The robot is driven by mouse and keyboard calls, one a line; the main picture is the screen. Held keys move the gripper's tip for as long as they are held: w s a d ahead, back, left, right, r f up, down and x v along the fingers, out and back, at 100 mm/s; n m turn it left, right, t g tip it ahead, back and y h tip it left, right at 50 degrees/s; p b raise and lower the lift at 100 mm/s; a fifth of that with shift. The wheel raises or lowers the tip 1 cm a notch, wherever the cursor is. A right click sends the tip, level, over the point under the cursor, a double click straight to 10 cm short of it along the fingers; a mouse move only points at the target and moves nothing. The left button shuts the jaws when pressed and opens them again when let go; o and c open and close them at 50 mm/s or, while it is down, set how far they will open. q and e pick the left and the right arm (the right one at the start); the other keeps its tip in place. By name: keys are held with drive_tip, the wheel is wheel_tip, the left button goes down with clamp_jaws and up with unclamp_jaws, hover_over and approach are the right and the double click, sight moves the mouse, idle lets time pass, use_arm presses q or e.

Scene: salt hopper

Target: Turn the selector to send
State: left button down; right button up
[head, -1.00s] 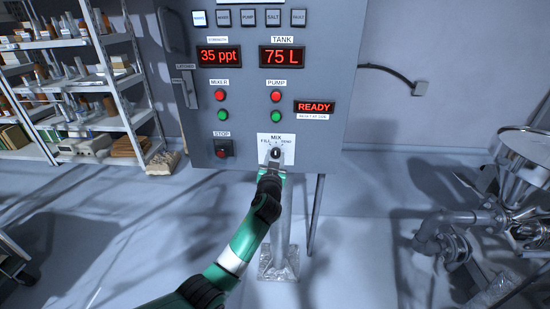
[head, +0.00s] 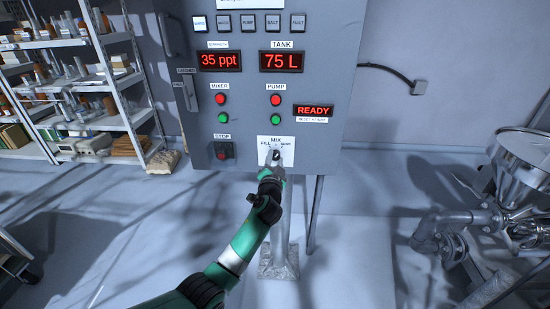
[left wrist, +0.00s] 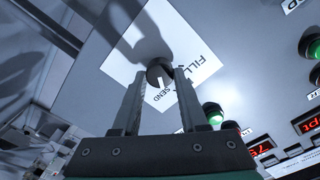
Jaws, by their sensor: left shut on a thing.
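The selector knob (head: 276,155) is a small dark knob on a white plate (head: 262,161) low on the grey control panel. The plate reads FILL at left, MIX at top and SEND at right. My left gripper (head: 274,163) reaches up from below and is shut on the knob. In the left wrist view the knob (left wrist: 159,70) sits between the two fingertips, with the SEND lettering just beside it. The fingers partly cover the knob in the head view, and I cannot tell exactly which label it points to. My right gripper is not in view.
The panel (head: 325,60) carries displays reading 35 ppt, 75 L and READY. Red and green mixer and pump buttons and a red stop button (head: 223,153) are near the selector. Shelves (head: 100,120) stand at left. A metal hopper (head: 525,170) with pipes stands at right.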

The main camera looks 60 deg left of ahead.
use_arm(q)
drive_tip(key=shift+m+p, duration=0.3)
drive_tip(key=shift+m, duration=0.8)
drive_tip(key=shift+c, duration=2.2)
unclamp_jaws()
drive_tip(key=shift+d, duration=0.1)
